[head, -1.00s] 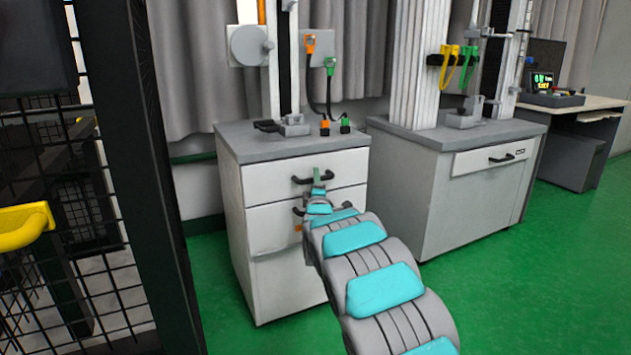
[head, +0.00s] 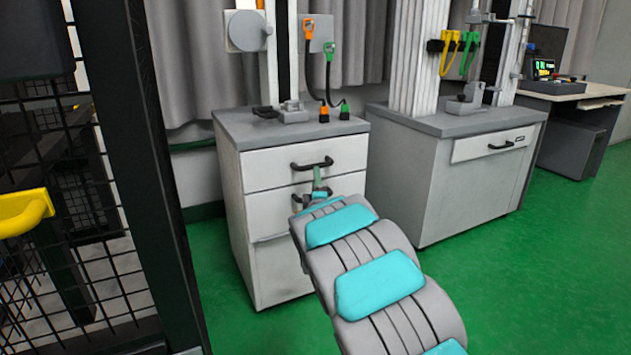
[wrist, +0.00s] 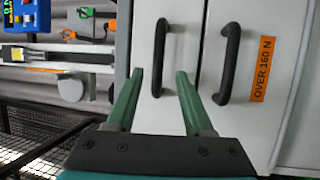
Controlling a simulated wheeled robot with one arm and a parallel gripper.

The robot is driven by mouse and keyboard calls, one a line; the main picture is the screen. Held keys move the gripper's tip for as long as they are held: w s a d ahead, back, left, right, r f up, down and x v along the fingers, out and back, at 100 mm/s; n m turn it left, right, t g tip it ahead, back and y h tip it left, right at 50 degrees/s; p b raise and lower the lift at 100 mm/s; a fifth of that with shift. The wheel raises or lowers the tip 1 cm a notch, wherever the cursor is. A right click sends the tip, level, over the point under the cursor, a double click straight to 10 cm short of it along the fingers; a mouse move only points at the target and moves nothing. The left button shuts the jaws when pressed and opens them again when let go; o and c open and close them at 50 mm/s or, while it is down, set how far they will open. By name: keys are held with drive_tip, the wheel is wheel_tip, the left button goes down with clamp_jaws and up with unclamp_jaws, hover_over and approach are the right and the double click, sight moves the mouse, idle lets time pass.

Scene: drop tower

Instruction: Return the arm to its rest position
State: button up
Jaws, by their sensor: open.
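My gripper (wrist: 160,72) is open, its two green fingers apart with nothing held between them. In the wrist view, turned sideways, the fingers point at the cabinet front. A black drawer handle (wrist: 160,45) shows between the fingertips, apparently beyond them; a second handle (wrist: 230,62) is right of them. In the head view my gripper (head: 317,180) is small at the end of my grey and teal arm, in front of the white drawer cabinet (head: 285,270). The top drawer (head: 262,170) looks shut. My arm hides part of the lower drawers.
An orange label reading "OVER 160 N" (wrist: 262,68) is on the cabinet. A test stand (head: 282,55) with orange and green connectors stands on top. A second cabinet (head: 450,195) is close right. A black mesh fence (head: 75,200) is left. Green floor (head: 540,280) is clear at right.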

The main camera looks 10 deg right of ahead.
drive_tip(key=s+d+f+m+g+y+p, duration=0.1)
drive_tip(key=s+m+g+p, duration=0.2)
drive_tip(key=s, duration=2.9)
drive_tip(key=s+d+f+m+g+p, duration=0.1)
drive_tip(key=s+m+g+p, duration=0.3)
drive_tip(key=s+m+g, duration=0.9)
drive_tip(key=s+g, duration=0.5)
drive_tip(key=s, duration=1.4)
drive_tip(key=shift+s+f+g+y, duration=0.35)
drive_tip(key=shift+s+g+y, duration=0.05)
